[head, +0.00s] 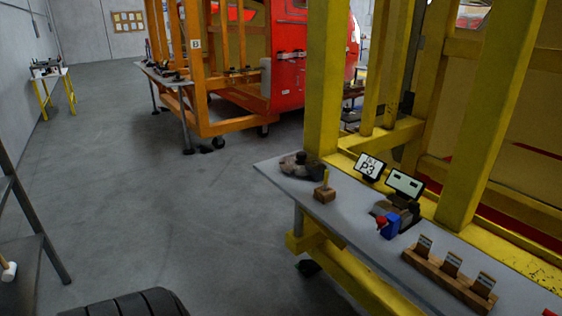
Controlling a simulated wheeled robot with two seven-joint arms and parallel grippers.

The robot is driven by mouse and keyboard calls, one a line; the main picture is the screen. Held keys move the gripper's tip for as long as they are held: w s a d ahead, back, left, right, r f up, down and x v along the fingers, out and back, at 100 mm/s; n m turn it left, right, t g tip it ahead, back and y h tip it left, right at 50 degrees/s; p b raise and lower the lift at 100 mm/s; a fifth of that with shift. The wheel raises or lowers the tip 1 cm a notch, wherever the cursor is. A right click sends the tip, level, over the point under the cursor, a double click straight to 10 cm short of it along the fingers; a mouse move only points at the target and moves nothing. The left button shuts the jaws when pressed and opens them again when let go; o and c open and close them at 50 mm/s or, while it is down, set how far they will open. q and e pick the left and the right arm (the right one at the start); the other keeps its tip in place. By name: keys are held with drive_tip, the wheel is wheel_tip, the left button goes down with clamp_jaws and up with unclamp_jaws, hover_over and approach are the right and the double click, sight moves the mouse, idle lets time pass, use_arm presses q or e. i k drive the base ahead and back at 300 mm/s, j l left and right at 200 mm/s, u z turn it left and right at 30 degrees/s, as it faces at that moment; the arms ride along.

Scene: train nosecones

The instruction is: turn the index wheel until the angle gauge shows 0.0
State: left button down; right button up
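A small tilted display (405,184) with a white face and dark marks stands on the grey bench at the right, by the yellow frame. It may be the angle gauge, but its reading is too small to tell. Below it is a dark and brown block (397,210), partly hidden. A blue item with a red top (391,228) stands in front of it. A dark grey rounded item (301,165) lies near the bench's far left end. I cannot tell which thing is the index wheel. Neither of my grippers is in view.

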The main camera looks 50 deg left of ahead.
sight(296, 163)
drive_tip(key=u, duration=1.5)
